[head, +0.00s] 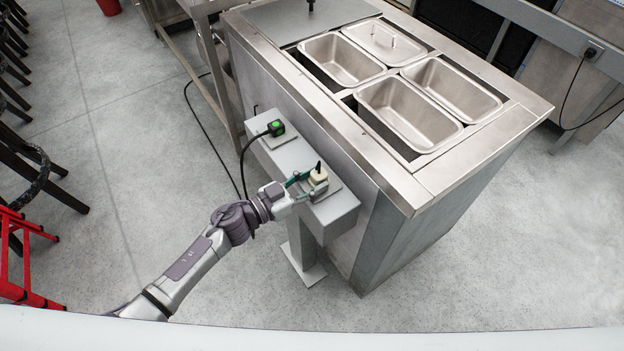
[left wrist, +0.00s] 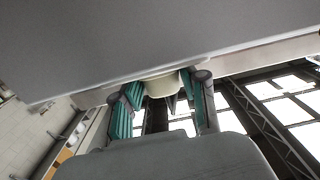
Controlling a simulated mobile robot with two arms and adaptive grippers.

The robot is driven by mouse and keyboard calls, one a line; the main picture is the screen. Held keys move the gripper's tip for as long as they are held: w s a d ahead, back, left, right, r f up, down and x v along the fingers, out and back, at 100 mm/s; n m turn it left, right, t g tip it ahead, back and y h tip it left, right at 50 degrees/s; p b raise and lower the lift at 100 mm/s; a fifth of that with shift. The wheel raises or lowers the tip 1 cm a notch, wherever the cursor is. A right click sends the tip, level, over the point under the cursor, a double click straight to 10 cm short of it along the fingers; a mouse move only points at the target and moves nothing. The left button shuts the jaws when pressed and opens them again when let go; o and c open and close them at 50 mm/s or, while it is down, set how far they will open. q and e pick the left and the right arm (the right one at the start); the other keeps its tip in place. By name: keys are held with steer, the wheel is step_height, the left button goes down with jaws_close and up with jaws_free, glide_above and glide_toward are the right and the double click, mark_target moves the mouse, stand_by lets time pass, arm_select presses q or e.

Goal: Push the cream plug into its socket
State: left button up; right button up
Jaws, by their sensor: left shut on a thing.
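The cream plug (head: 318,176) is at the right end of a grey socket box on a post, with a dark cord stub on its top. My left gripper (head: 311,186) is shut on it. In the left wrist view, the plug (left wrist: 162,85) sits between the teal finger pads of the gripper (left wrist: 163,97). The plug's socket is hidden under the plug and fingers; I cannot tell whether the plug is seated or just above it. My right gripper is not in view.
A black plug with a green top (head: 276,127) sits in the left socket of the grey box (head: 283,158), its cable trailing down. A steel counter with food pans (head: 410,112) stands right behind. A red stepladder (head: 20,255) stands at far left. Open floor lies in front.

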arm_select(q)
steer(key=shift+f, duration=0.2)
steer(key=o, duration=1.1)
steer(key=shift+o, duration=0.2)
steer(key=v, duration=1.2)
